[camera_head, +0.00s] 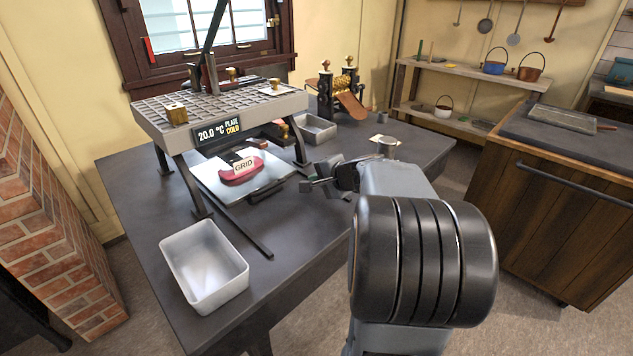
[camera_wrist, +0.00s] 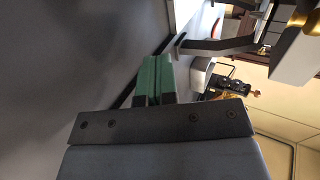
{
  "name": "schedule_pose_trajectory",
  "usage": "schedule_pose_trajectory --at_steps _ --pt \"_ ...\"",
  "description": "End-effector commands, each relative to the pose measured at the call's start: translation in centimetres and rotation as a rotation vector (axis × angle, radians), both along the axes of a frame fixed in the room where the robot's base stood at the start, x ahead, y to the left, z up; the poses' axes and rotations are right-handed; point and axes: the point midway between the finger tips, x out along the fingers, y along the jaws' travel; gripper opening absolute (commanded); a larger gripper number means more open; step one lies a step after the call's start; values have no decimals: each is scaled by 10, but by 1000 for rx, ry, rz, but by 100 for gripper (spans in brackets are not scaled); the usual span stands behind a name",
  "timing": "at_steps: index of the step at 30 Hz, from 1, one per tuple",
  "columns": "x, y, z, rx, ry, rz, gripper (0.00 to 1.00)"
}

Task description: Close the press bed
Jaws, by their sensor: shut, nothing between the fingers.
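The press (camera_head: 165,117) stands on the dark table, with a grey gridded top plate on dark legs. Its display reads 20.0 °C, PLATE COLD. The pale press bed (camera_head: 275,178) sits low between the legs and reaches out toward the front. A red piece (camera_head: 238,174) with a GRID label lies on it. My gripper (camera_head: 312,182) is at the bed's right side, low over the table; contact cannot be told. In the wrist view its green-padded fingers (camera_wrist: 154,78) are together and empty. A dark bar and a pale edge show just beyond them.
A white tray (camera_head: 187,269) stands at the table's front left and a smaller metal tray (camera_head: 316,129) behind the press. A dark rail (camera_head: 237,227) runs forward from the press. A roller device (camera_head: 341,94) stands at the back. The table's right front is fairly clear.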

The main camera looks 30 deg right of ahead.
Motion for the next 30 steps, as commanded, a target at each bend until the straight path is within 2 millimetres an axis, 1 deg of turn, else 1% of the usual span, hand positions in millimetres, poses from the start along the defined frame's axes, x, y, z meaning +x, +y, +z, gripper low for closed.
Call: schedule_pose_trajectory --at_steps 1,3,10,15,21,30 --pt "9 3 -8 1 2 5 0" --pt "21 5 -15 1 3 5 0" --pt "55 13 -35 0 3 5 0" --pt "77 17 -32 -1 2 5 0" --pt "90 19 -32 -1 3 4 0" --pt "93 19 -32 -1 2 3 0"
